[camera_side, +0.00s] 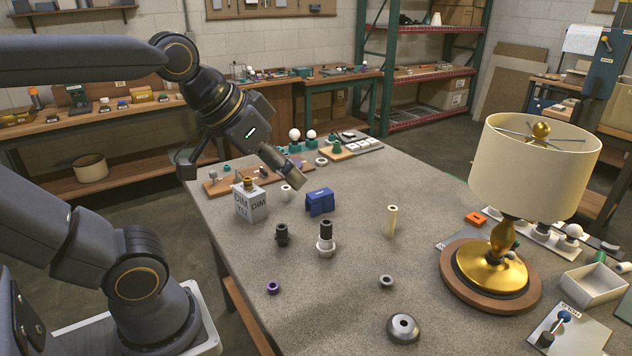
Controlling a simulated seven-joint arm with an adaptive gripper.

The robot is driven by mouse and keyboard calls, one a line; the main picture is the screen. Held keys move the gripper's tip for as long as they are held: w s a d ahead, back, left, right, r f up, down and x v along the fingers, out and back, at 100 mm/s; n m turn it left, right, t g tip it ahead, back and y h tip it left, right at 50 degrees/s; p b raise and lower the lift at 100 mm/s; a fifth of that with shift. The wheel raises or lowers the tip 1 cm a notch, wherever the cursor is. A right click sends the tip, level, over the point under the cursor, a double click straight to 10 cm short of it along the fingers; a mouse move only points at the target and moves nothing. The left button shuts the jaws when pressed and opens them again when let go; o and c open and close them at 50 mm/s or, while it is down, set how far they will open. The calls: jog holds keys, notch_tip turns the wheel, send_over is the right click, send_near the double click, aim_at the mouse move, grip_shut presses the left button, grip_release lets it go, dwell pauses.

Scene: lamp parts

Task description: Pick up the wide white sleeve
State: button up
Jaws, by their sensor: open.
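My gripper (241,174) is open and empty above the table's far left part, its two fingers spread wide. A cream, upright tube (391,220) stands alone near the table's middle. A white, flared piece with a black top (326,243) stands upright to its left. A small whitish piece (286,193) stands just below my gripper's right finger in the picture. I cannot tell for sure which of these is the wide white sleeve. None of them is between my fingers.
A grey box marked DIM (250,205), a blue block (319,201) and a black socket (282,235) stand near my gripper. A lamp with a cream shade (535,165) stands at right. Small rings and a grey disc (403,328) lie in front. The table's middle is mostly clear.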

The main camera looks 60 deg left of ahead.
jog(key=w+a+r+n+y, duration=0.1)
jog(key=w+a+r, duration=0.3)
jog(key=w, duration=0.5)
jog(key=w+a+f+n+y, duration=0.2)
jog(key=w+a+n, duration=0.1)
jog(key=w+a, duration=0.85)
jog(key=n+g, duration=0.4)
jog(key=n, duration=0.1)
send_over(286, 188)
jog(key=s+d, duration=0.4)
jog(key=s, duration=0.1)
notch_tip(286, 188, down, 22)
jog(key=x, duration=1)
jog(key=shift+w, duration=0.25)
jog(key=shift+x, duration=3.05)
jog(key=shift+w+a+r, duration=0.1)
jog(key=shift+w+a, duration=0.05)
jog(key=shift+a, duration=0.05)
jog(key=c, duration=1.1)
